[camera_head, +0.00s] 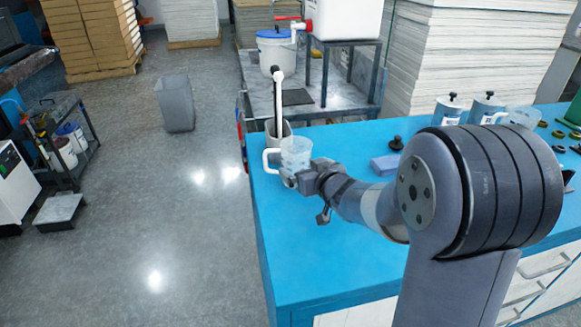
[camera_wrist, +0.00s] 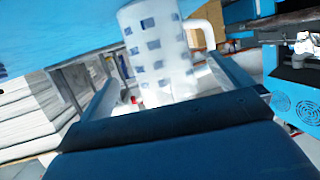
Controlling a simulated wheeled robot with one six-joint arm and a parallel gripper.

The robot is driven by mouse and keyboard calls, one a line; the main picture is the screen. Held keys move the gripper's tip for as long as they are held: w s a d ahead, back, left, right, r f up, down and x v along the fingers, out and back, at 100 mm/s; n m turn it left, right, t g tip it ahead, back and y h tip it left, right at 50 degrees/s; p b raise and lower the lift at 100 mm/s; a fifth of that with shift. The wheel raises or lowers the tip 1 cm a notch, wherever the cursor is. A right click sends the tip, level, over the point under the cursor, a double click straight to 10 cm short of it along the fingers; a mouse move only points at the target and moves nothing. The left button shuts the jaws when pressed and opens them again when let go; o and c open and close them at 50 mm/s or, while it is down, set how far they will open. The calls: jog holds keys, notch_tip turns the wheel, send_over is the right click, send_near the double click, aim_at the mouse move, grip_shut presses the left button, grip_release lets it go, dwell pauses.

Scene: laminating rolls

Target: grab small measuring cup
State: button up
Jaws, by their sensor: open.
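The small measuring cup (camera_head: 296,150) is translucent white and stands near the left end of the blue bench, with its handle on the left. In the wrist view the cup (camera_wrist: 160,45) shows blue-grey square marks and a white handle at the right. My gripper (camera_head: 302,174) is at the cup's near side, low on its body. In the wrist view the two fingers of my gripper (camera_wrist: 160,80) are apart, with the cup between or just beyond them. I cannot tell whether they touch it. The cup's lower part is partly hidden by the gripper.
A grey pot with a tall black-topped handle (camera_head: 279,100) stands right behind the cup. A black knob (camera_head: 396,143), a blue-grey block (camera_head: 384,165), two labelled containers (camera_head: 447,110) and a clear jug (camera_head: 522,117) lie farther right. The blue bench top (camera_head: 300,250) is clear in front.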

jog(key=shift+r+x, duration=0.2)
jog(key=shift+x, duration=1.15)
jog(key=shift+r+x, duration=0.2)
jog(key=shift+x, duration=1.2)
jog(key=shift+w, duration=0.1)
jog(key=shift+c, duration=0.3)
jog(key=c, duration=1)
